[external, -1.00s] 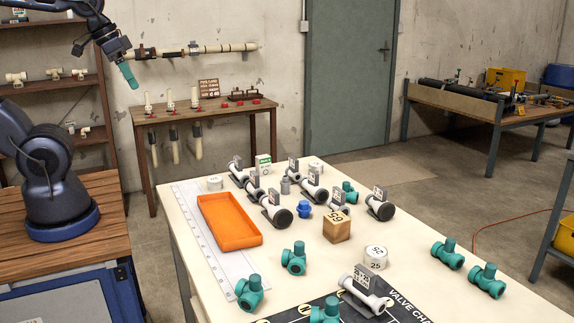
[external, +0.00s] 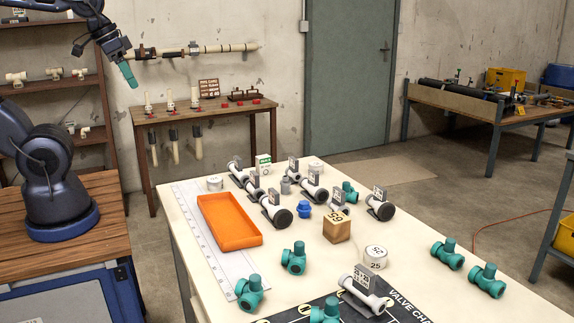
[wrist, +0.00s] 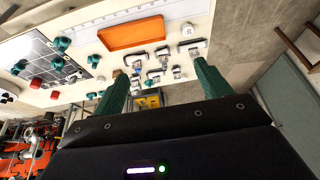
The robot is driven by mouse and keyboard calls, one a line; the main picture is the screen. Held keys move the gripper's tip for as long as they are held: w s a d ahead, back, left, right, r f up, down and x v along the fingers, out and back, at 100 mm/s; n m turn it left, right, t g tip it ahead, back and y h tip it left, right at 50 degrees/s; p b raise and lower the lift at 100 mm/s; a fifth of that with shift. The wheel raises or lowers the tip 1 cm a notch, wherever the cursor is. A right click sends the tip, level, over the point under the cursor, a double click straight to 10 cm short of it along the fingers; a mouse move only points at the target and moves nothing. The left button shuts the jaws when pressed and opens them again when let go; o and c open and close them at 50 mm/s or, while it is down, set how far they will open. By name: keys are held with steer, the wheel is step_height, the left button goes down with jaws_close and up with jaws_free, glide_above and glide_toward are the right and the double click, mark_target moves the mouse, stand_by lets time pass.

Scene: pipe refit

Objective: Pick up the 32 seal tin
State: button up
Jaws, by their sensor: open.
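Several white round tins stand on the cream table (external: 300,285). The front one (external: 375,257) has a side label that looks like 25. Another tin (external: 215,183) stands past the far end of the orange tray; it also shows in the wrist view (wrist: 187,29). A third pale tin (external: 315,166) stands at the table's far end. I cannot read the numbers on these two, so I cannot tell which is 32. My gripper (external: 128,75) is high at the upper left, away from the tins. Its green fingers are apart and empty in the wrist view (wrist: 158,85).
The orange tray (external: 230,240) lies on the left of the table by a ruled strip (external: 200,238). Grey-white valves (external: 277,212), a wooden block (external: 337,230), a blue fitting (external: 304,208) and green fittings (external: 294,258) crowd the table. A black chart (external: 300,312) lies in front.

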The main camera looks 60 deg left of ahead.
steer(key=w+r+n+g+h, duration=0.1)
steer(key=w+r+n, duration=0.15)
steer(key=w, duration=0.55)
steer(key=w+r+n, duration=0.1)
steer(key=w+n, duration=0.2)
steer(key=w, duration=0.5)
steer(key=n+g+h, duration=0.2)
steer(key=n+h, duration=0.1)
steer(key=n, duration=1.3)
glide_above(316, 164)
steer(key=s+a, duration=0.2)
steer(key=a, duration=0.2)
step_height(316, 164, down, 33)
steer(key=x, duration=0.5)
steer(key=shift+w+d, duration=0.2)
steer(key=shift+d, duration=0.1)
steer(key=shift+w+x, duration=0.2)
steer(key=shift+x, duration=2.45)
steer(key=shift+a, duration=0.15)
steer(key=c, duration=1.1)
